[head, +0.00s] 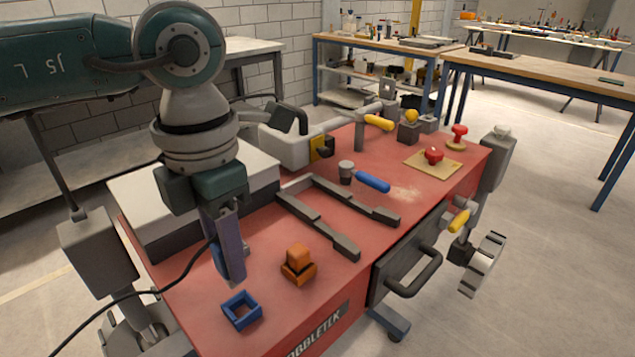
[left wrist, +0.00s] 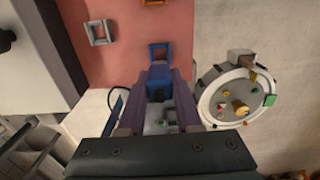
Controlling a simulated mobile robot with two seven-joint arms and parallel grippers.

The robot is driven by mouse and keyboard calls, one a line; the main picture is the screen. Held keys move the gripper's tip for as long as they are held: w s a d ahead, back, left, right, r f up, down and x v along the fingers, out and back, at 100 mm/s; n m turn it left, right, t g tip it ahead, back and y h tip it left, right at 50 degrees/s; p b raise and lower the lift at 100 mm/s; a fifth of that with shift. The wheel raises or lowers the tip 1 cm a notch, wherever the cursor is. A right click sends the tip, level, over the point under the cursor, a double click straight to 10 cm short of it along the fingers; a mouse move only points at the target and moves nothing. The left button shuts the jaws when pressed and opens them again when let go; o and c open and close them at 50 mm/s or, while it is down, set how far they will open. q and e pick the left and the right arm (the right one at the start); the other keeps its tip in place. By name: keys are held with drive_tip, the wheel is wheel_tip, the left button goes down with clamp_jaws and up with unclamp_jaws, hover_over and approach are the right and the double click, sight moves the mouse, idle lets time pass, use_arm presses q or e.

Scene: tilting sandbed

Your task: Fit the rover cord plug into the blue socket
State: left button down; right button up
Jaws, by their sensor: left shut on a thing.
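My left gripper (head: 230,278) hangs above the red table's near left part, up and left of the blue socket (head: 241,311). It is shut on a blue plug (left wrist: 158,82), which sits between the purple fingers in the left wrist view. A black cord (head: 150,285) runs from the gripper down to the lower left. The blue socket is an open square frame on the table. The plug is mostly hidden by the fingers in the head view. My right gripper is not in view.
An orange plug (head: 298,254) sits in an orange socket to the right. A grey square socket (left wrist: 99,32) lies left of the blue one in the left wrist view. Dark rails (head: 318,222), a blue-handled tool (head: 372,181) and a white-topped box (head: 150,195) stand farther back.

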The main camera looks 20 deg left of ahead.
use_arm(q)
wheel_tip(320, 180, down, 4)
drive_tip(key=b, duration=0.4)
drive_tip(key=shift+f, duration=0.25)
idle(0.6)
drive_tip(key=shift+f+b, duration=1.25)
drive_tip(key=shift+f, duration=0.05)
idle(0.4)
drive_tip(key=shift+c, duration=0.2)
unclamp_jaws()
drive_tip(key=shift+r, duration=0.1)
idle(0.3)
